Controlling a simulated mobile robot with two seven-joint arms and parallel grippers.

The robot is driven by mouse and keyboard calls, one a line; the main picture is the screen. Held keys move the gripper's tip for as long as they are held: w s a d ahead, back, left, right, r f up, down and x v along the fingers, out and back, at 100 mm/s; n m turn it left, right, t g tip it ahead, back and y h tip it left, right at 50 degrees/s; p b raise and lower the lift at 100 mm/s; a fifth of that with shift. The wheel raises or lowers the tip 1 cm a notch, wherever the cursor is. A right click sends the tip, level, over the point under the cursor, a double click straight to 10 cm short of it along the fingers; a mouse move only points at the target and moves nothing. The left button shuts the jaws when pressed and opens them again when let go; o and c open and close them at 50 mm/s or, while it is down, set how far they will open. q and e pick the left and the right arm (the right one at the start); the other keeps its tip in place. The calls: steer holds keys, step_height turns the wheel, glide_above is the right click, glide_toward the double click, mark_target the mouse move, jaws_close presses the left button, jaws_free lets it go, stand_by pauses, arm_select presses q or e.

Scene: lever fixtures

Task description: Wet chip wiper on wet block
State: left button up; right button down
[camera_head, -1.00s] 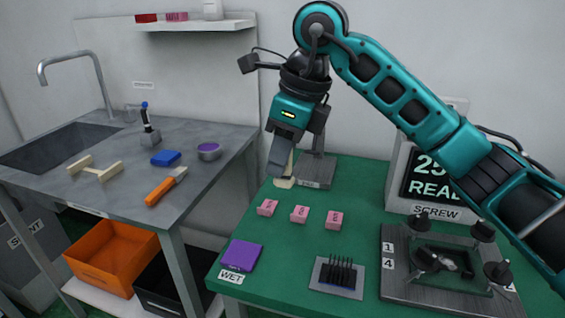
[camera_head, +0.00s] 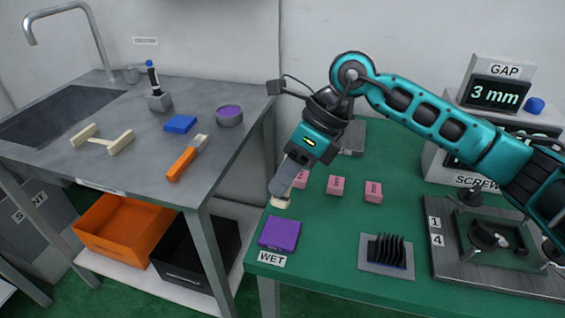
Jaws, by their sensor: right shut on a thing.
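My right gripper (camera_head: 283,190) is shut on a small cream-coloured piece, the chip wiper (camera_head: 280,203), whose lower end shows below the fingers. It is just behind the purple wet block (camera_head: 280,233) in the picture. The block lies flat at the green table's front left corner, behind a label reading WET (camera_head: 271,259). A small gap shows between the wiper and the block. My left gripper is not in view.
Several pink blocks (camera_head: 336,185) stand behind the wet block, one partly hidden by my gripper. A black finned piece (camera_head: 386,250) sits on a grey plate to the right. A fixture plate (camera_head: 440,270) lies further right. The grey sink bench (camera_head: 60,160) is at left.

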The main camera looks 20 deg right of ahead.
mark_target(286, 197)
steer(key=shift+s+f+b, duration=0.1)
steer(key=shift+f+b, duration=0.3)
steer(key=shift+f, duration=0.25)
step_height(286, 197, down, 4)
steer(key=shift+d+r+b, duration=0.1)
steer(key=shift+r+b, duration=0.1)
steer(key=shift+b, duration=0.95)
steer(key=shift+f, duration=0.45)
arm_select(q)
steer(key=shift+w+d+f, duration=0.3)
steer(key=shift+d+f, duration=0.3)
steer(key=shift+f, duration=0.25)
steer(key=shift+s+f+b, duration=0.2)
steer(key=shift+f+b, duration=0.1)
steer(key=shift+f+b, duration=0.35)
arm_select(e)
steer(key=shift+f, duration=0.5)
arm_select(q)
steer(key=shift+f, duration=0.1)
arm_select(e)
steer(key=shift+f, duration=0.1)
